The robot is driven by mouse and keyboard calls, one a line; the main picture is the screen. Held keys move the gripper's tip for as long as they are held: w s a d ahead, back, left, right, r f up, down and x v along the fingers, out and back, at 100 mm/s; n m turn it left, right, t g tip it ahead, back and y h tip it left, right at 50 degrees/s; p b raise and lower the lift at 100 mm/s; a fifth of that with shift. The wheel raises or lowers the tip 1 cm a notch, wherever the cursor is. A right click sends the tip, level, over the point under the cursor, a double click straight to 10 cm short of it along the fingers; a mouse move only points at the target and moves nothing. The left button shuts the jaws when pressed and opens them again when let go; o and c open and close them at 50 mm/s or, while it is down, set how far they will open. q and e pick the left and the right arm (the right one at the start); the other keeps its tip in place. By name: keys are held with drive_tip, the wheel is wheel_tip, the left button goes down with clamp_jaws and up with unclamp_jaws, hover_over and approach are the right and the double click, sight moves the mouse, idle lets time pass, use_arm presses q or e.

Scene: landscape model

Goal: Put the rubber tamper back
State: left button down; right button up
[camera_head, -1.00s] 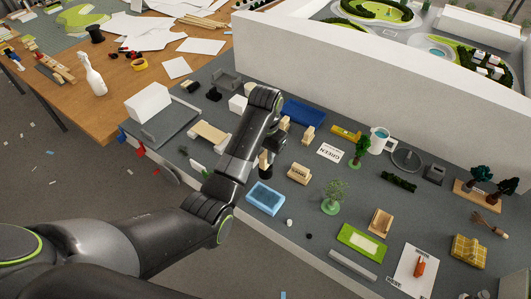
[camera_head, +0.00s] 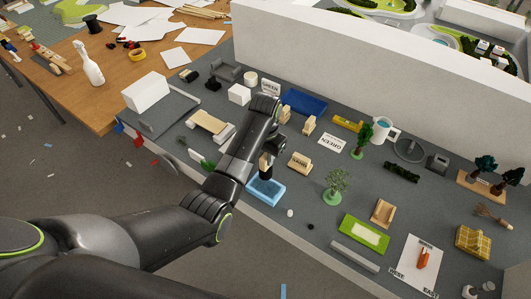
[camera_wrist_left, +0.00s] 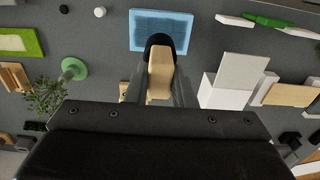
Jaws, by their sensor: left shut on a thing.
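My left gripper (camera_head: 265,157) is shut on the rubber tamper (camera_head: 265,168), which has a pale wooden handle and a black rubber end. In the left wrist view the wooden handle (camera_wrist_left: 160,75) sits between the fingers, and the black end points away from the gripper. The blue tray (camera_head: 259,194) lies near the front edge of the grey table. The tamper's black end overlaps the tray's edge in both views; I cannot tell whether they touch. The tray also shows in the left wrist view (camera_wrist_left: 140,17). My right gripper is not in view.
A wooden block with lettering (camera_head: 300,162) and a small model tree (camera_head: 337,185) stand right of the tray. A white block (camera_head: 146,92) stands at the left. A long white wall (camera_head: 370,75) runs behind. A little bare table shows around the tray.

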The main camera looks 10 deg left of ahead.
sight(266, 169)
use_arm(q)
drive_tip(key=shift+f+b, duration=0.7)
drive_tip(key=shift+f, duration=1.2)
drive_tip(key=shift+f+b, duration=0.55)
drive_tip(key=shift+f, duration=0.75)
drive_tip(key=shift+f, duration=0.25)
drive_tip(key=c, duration=1.2)
unclamp_jaws()
drive_tip(key=shift+o, duration=0.2)
